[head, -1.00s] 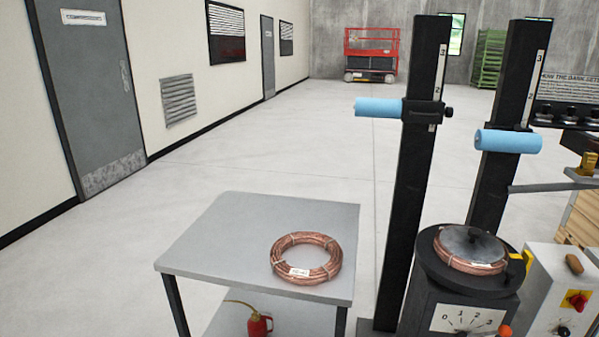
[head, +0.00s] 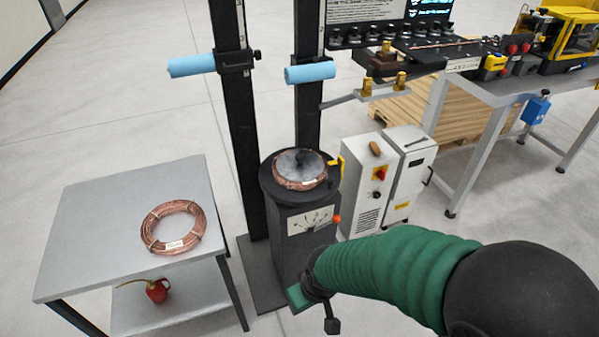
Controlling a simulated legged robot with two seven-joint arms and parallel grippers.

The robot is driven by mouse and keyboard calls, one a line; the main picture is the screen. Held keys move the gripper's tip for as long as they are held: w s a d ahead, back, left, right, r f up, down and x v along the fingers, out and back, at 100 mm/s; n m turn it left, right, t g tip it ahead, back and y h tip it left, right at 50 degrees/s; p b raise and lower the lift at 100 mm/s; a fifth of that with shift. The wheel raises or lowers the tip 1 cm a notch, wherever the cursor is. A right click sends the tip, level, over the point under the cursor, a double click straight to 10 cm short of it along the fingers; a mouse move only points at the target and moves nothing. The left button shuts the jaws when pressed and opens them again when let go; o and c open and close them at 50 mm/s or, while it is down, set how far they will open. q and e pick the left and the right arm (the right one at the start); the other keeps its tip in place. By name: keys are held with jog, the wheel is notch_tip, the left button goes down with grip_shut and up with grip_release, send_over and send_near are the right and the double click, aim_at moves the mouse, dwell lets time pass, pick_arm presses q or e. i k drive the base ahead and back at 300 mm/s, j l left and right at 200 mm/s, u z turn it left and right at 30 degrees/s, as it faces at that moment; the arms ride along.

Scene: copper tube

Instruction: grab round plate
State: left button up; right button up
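A round grey plate (head: 299,162) with a dark knob in its middle lies on a copper coil (head: 291,183) on top of the black dial machine (head: 285,225). My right arm, in a green ribbed sleeve, comes in from the right. My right gripper (head: 315,309) is in front of the machine, below and apart from the plate. It is small and partly turned away, so whether it is open or shut is unclear. My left gripper is not in view.
A grey table (head: 100,225) at left carries another copper coil (head: 173,227); a red oil can (head: 156,291) is on its lower shelf. Two black posts with blue rollers (head: 310,73) stand behind the machine. A white control box (head: 365,185) is to its right.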

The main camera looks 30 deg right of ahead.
aim_at(301, 166)
jog(key=z, duration=1.2)
